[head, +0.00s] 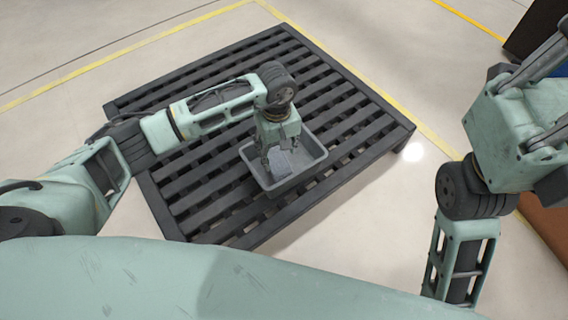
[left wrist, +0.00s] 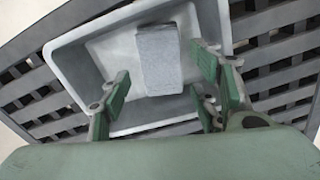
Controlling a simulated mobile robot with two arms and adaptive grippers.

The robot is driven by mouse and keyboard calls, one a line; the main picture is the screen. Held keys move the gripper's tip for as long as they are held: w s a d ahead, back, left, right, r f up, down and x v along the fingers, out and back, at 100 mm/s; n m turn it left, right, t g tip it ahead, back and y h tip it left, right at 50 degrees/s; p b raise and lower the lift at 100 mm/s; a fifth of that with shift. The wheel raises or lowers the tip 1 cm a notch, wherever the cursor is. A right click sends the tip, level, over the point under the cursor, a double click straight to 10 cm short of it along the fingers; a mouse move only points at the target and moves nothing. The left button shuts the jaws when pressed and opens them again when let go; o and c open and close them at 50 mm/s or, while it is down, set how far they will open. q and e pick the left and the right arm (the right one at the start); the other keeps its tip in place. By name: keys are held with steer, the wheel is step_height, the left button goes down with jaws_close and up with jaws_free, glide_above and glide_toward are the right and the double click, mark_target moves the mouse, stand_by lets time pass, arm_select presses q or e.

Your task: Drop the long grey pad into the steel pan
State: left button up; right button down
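The long grey pad (left wrist: 160,60) lies in the steel pan (left wrist: 78,72), seen from above in the left wrist view. In the head view the pad (head: 281,164) shows partly, below my left gripper. The grey pan (head: 310,174) stands on the dark slatted pallet. My left gripper (head: 280,148) is over the pan. In the left wrist view its green-padded fingers (left wrist: 162,85) are spread apart, with visible gaps to the pad, and hold nothing. Part of my right arm shows at the right of the head view; I see no right fingertips.
The dark slatted pallet (head: 205,185) lies on a pale floor with yellow lines. Bare slats surround the pan. A dark box-like object (head: 535,28) stands at the top right, and a brown surface (head: 548,218) shows at the right edge.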

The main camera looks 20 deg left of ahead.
arm_select(q)
steer(key=shift+o, duration=1.1)
step_height(320, 180, up, 12)
